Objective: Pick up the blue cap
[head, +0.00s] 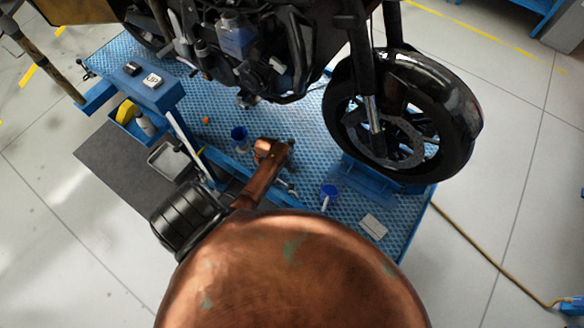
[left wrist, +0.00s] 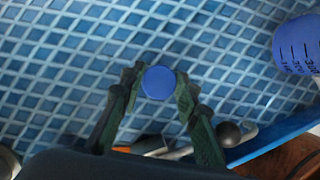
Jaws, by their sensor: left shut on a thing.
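The round blue cap (left wrist: 158,82) sits between the two dark green fingertips of my left gripper (left wrist: 158,86) in the left wrist view. The fingers are shut on its sides, with the blue patterned deck behind it. I cannot tell whether the cap still touches the deck. In the head view, my left gripper (head: 289,147) is at the end of the copper arm, over the blue platform (head: 310,130) under the motorcycle. The cap cannot be made out there. My right gripper is in neither view.
A blue graduated container (left wrist: 297,45) is at the right in the left wrist view. A black ball-ended tool (left wrist: 228,134) lies close below the gripper. A cable (head: 480,255) crosses the floor.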

